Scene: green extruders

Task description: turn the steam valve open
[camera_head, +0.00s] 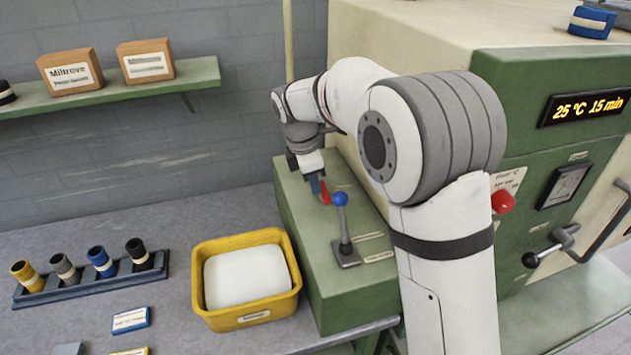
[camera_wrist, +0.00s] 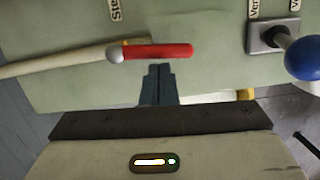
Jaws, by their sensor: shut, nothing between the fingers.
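The steam valve's red handle (camera_wrist: 157,51) shows in the wrist view on the green housing, with a pale ball-shaped pivot (camera_wrist: 115,54) at its left end. A cream pipe (camera_wrist: 50,61) runs to the pivot from the left, and the handle extends right, roughly in line with it. A partly cut-off label starting "Ste" is above. My gripper (camera_wrist: 159,69) is shut and empty, its tips close to the handle's lower side near mid-length; I cannot tell whether they touch. In the head view the red handle (camera_head: 325,192) shows just right of my gripper (camera_head: 316,186), partly hidden.
A blue-knobbed lever (camera_head: 341,220) stands in front of the valve on the same green housing (camera_head: 305,235). A yellow tub (camera_head: 247,318) with a white block sits to the left. A wall shelf (camera_head: 130,90) carries boxes. The large green-and-cream machine (camera_head: 410,42) is to the right.

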